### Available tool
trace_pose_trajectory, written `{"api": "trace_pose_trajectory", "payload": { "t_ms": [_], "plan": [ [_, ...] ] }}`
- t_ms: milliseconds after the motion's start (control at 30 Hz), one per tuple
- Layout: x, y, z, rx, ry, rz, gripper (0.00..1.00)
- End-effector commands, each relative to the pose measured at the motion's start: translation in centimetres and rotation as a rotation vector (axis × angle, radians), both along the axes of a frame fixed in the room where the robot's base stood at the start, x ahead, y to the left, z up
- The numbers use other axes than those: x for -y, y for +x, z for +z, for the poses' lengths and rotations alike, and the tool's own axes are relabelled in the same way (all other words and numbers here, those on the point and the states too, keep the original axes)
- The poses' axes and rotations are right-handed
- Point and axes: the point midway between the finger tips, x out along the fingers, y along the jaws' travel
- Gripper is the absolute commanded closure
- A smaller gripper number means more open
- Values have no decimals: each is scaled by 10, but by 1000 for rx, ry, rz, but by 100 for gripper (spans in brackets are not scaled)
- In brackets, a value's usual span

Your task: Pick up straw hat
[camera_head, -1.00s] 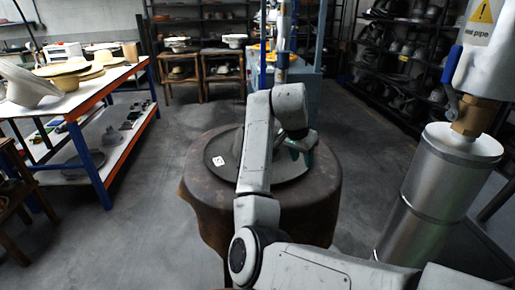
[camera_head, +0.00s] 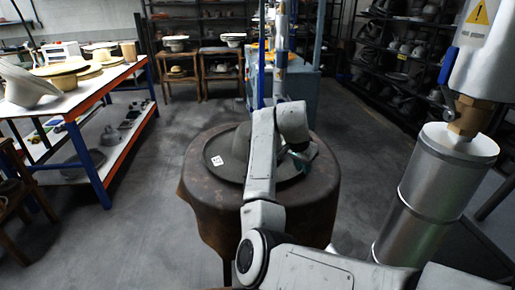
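A dark grey brimmed form (camera_head: 228,165) with a small white tag lies on the round brown metal drum (camera_head: 205,200) in front of me. My arm reaches over the drum and hides part of this form. My gripper (camera_head: 298,163) is beyond the arm's end, low over the form's right side. Its fingers are too small and too covered to tell open from shut, or whether they touch anything. Pale straw-coloured hats (camera_head: 62,69) lie on the white-topped table at left, away from my gripper. A tan hat (camera_head: 178,70) sits on a wooden stand at the back.
The left table (camera_head: 100,92) has a blue and orange frame and a lower shelf. A silver cylinder (camera_head: 432,195) with a pipe stands close at right. Racks of dark forms (camera_head: 405,60) line the back right. Grey floor (camera_head: 145,200) is open between table and drum.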

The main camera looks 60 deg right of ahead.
Motion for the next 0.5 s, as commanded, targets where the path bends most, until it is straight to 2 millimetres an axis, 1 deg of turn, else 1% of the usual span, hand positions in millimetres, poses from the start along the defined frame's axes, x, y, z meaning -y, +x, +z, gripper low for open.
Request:
{"api": "trace_pose_trajectory", "payload": {
  "t_ms": [33,200,500],
  "plan": [
    [0,0,0,0,0,0,85],
    [0,0,0,0,0,0,100],
    [0,0,1,1,-1,0,100]
  ]
}}
